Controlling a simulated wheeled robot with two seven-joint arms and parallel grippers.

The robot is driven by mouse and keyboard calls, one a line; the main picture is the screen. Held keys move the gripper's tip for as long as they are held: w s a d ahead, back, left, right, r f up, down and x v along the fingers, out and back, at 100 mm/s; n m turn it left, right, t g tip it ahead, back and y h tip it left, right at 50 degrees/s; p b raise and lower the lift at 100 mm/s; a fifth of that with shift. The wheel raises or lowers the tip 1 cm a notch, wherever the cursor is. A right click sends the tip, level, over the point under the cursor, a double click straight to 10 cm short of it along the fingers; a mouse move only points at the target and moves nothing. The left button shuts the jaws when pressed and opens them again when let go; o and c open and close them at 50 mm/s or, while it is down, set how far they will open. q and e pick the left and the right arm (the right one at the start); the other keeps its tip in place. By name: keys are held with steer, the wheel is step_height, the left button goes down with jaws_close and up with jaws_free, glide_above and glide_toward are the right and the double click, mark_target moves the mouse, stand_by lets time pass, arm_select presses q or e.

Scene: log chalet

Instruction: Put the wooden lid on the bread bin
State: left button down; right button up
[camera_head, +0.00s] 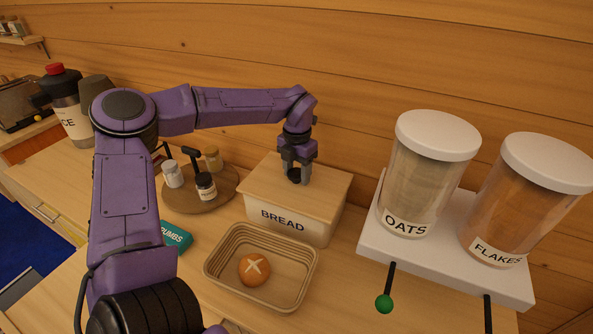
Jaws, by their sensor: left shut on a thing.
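The bread bin (283,222) is a cream box with a BREAD label, standing against the log wall. The wooden lid (265,185) lies over its top and looks about level and lined up with the rim; I cannot tell if a thin gap is left at the back. My left gripper (295,178) points down over the middle of the lid and is shut on the lid's dark knob, which it partly hides. My right gripper is not in view.
A woven basket (226,279) with a scored bun (254,269) stands in front of the bin. A white dispenser stand (375,241) with OATS and FLAKES canisters is to the right.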

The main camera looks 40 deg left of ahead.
mark_target(297, 172)
arm_select(q)
steer(key=shift+c, duration=1.8)
jaws_free()
steer(key=shift+r, duration=0.4)
step_height(297, 172, up, 10)
steer(key=b, duration=0.2)
